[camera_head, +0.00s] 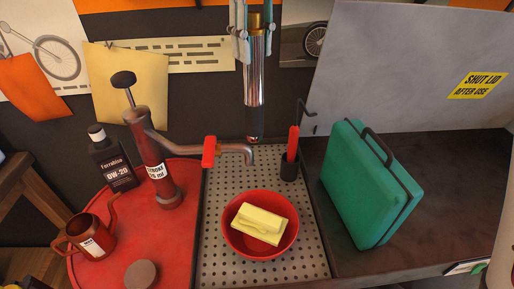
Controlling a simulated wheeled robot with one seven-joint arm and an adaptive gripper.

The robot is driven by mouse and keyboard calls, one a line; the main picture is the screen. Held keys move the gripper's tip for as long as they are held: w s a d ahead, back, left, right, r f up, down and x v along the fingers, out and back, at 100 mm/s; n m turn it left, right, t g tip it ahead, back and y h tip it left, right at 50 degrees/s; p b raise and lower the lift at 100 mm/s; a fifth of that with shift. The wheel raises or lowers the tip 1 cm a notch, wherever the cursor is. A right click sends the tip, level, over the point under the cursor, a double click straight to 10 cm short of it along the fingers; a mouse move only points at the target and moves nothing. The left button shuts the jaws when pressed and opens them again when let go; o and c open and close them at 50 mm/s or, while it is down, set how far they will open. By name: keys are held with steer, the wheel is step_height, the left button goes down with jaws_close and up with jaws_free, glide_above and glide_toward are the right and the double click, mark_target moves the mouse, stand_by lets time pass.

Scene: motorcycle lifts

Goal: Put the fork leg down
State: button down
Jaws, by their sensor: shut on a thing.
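The fork leg (254,80) is a shiny chrome tube with a gold top and a dark lower end with a little red. It hangs upright at the top middle of the head view. My gripper (254,30) is shut on its upper part, with teal-grey fingers on both sides. The lower end of the fork leg is above the back of the perforated metal tray (222,262), close to the curved spout of the red pump (155,165). I cannot tell whether the fork leg touches anything below.
A red bowl (233,246) with a yellow block (259,224) sits on the tray. A dark cup (288,168) with a red-handled tool stands behind it. A green case (365,190) is at right. An oil bottle (112,165) and red can (92,238) stand at left on a red round top.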

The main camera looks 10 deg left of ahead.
glide_above(256, 101)
steer(key=w, duration=0.1)
steer(key=f, duration=0.5)
steer(key=shift+w+a+f, duration=0.15)
steer(key=shift+w+f, duration=0.05)
steer(key=shift+f, duration=0.15)
step_height(256, 101, down, 13)
steer(key=b, duration=0.3)
steer(key=shift+w+f, duration=0.1)
steer(key=shift+f, duration=0.05)
steer(key=shift+f+b, duration=1.3)
steer(key=shift+f, duration=1.2)
steer(key=c, duration=1.1)
jaws_free()
step_height(256, 101, up, 12)
steer(key=p, duration=0.4)
steer(key=shift+f, duration=0.25)
steer(key=shift+r, duration=0.35)
